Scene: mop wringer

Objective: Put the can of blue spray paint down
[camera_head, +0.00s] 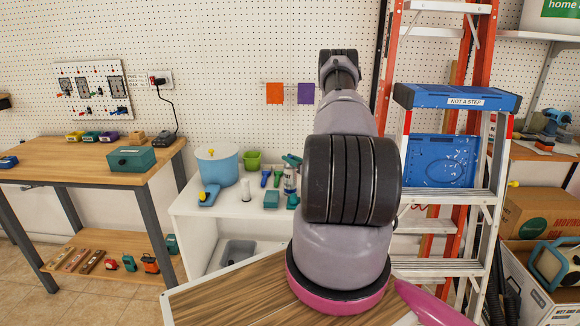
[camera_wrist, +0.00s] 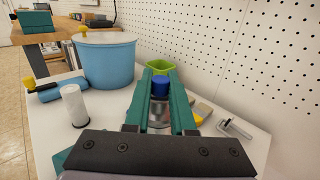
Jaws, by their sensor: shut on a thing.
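The spray paint can (camera_wrist: 160,88) shows its blue cap and part of a silver body in the wrist view. My gripper (camera_wrist: 162,75) has teal fingers on both sides of the can and is shut on it. The can appears upright. Its base is hidden by my gripper, so I cannot tell whether it touches the white tabletop (camera_wrist: 110,128). In the head view my arm covers much of this area; the can (camera_head: 290,180) shows small, just left of my arm.
A blue bucket (camera_wrist: 107,62) and a white cylinder (camera_wrist: 74,105) stand left of the can. A green container (camera_wrist: 158,66) stands behind it. Yellow and grey items (camera_wrist: 203,112) lie close on the right, near the pegboard wall (camera_wrist: 260,60). Bare tabletop lies between cylinder and gripper.

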